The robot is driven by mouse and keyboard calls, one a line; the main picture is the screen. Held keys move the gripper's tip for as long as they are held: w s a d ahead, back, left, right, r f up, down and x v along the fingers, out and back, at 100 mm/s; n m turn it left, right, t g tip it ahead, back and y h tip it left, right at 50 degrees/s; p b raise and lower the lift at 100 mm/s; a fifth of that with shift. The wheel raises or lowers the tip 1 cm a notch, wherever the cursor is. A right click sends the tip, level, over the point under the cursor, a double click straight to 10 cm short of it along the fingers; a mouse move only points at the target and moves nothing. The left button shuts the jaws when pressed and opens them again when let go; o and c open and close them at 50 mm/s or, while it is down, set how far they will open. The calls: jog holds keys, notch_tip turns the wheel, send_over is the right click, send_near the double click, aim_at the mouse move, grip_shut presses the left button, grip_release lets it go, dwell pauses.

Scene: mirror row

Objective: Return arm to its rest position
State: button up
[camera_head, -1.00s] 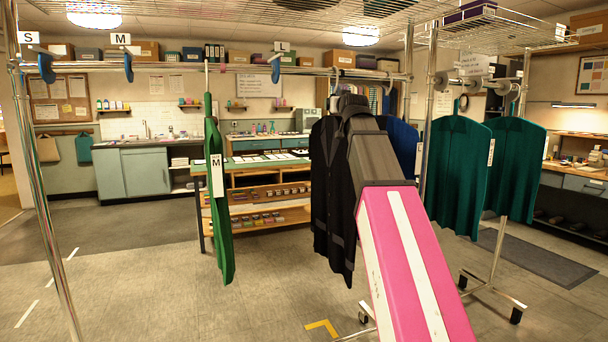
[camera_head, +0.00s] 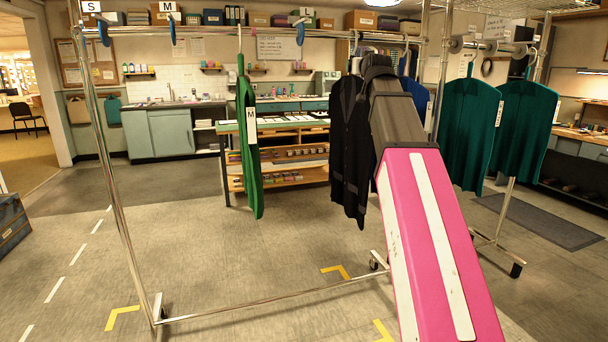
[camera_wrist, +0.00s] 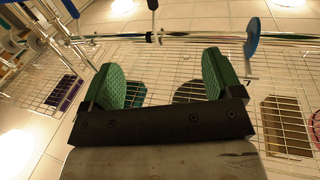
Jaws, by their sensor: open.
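My gripper (camera_wrist: 160,84) shows in the wrist view with its two green pads wide apart and nothing between them. Beyond it are the wire shelf (camera_wrist: 185,95), the chrome rail (camera_wrist: 185,37) and a blue size divider (camera_wrist: 252,38), so it faces upward. In the head view my pink and black arm reaches up from the lower right, and its far end overlaps the rack; the gripper cannot be made out there. A green garment (camera_head: 246,150) with an M tag hangs on the rail. A black garment (camera_head: 350,150) hangs right beside my arm, partly behind it.
The rack's left post (camera_head: 112,180) and low bar (camera_head: 270,302) stand ahead over yellow floor marks. Teal garments (camera_head: 467,130) hang on a second rack at the right. A worktable (camera_head: 280,128) stands behind. The floor at the left is mostly clear.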

jog(key=s+f+g, duration=0.3)
jog(key=f+g, duration=0.6)
jog(key=f, duration=3.5)
jog(key=s+f+g, duration=0.4)
jog(key=s+f, duration=0.7)
jog(key=f, duration=0.4)
jog(key=s+f+g+h, duration=0.1)
jog(key=s+f+g, duration=0.4)
jog(key=s+f, duration=0.7)
notch_tip(320, 180, down, 3)
jog(key=shift+s+a+r+m, duration=0.15)
jog(key=shift+s+a+m, duration=0.1)
jog(key=shift+m, duration=0.05)
